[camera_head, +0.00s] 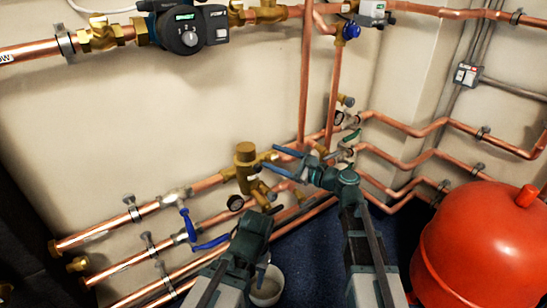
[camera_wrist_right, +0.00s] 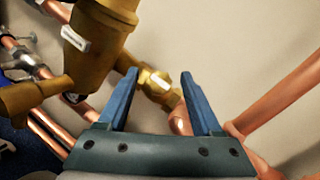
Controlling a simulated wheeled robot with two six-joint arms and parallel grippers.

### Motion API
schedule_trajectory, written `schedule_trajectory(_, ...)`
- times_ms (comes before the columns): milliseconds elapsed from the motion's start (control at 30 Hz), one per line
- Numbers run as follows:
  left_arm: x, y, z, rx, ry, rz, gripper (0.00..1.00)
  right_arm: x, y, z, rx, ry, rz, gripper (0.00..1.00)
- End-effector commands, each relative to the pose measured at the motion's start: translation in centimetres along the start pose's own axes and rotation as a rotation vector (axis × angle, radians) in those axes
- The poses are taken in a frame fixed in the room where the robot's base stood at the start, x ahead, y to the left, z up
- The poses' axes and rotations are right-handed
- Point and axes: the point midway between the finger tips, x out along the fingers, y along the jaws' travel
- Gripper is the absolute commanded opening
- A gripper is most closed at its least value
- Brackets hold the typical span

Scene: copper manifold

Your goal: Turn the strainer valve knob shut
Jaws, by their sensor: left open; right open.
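A brass strainer body (camera_head: 245,160) sits on the pipework left of my right gripper; a large brass body with a white tag (camera_wrist_right: 95,30) fills the upper left of the right wrist view. My right gripper (camera_head: 269,155) is open beside it, its two blue fingers pointing left; they also show in the wrist view (camera_wrist_right: 159,73). A smaller brass fitting with a pale label (camera_wrist_right: 155,84) shows between the fingers, apparently not gripped. I cannot clearly pick out the strainer valve knob. My left gripper (camera_head: 258,216) is lower, near a round gauge; its fingers are mostly hidden.
Copper pipes cross the wall below and to the right. Blue lever handles (camera_head: 188,224) hang at lower left. A red vessel (camera_head: 480,245) stands at right, a white bucket (camera_head: 266,288) on the floor. A pump (camera_head: 188,30) sits high up.

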Motion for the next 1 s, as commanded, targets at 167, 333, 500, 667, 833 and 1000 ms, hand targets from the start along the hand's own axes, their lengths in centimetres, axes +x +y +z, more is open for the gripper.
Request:
schedule_trajectory(167, 0.0, 0.0, 0.0, 0.0, 0.0, 0.0, 0.5, 0.92, -0.04, -0.02, 0.0, 0.001, -0.001, 0.67)
schedule_trajectory(333, 0.0, 0.0, 0.0, 0.0, 0.0, 0.0, 0.5, 1.02, -0.01, -0.01, 0.0, 0.001, -0.001, 0.67)
schedule_trajectory(500, 0.0, 0.0, 0.0, 0.0, 0.0, 0.0, 0.5, 0.99, 0.0, 0.0, 0.0, 0.0, -0.001, 0.58)
schedule_trajectory(667, 0.0, 0.0, 0.0, 0.0, 0.0, 0.0, 0.5, 0.98, 0.0, 0.0, 0.0, 0.0, -0.001, 0.29)
schedule_trajectory(833, 0.0, 0.0, 0.0, 0.0, 0.0, 0.0, 0.5, 0.98, 0.0, 0.0, 0.0, 0.0, -0.001, 0.0)
schedule_trajectory(1000, -0.02, 0.0, 0.0, 0.0, 0.0, 0.0, 0.5, 0.97, 0.0, 0.0, -0.001, 0.001, 0.0, 0.0)
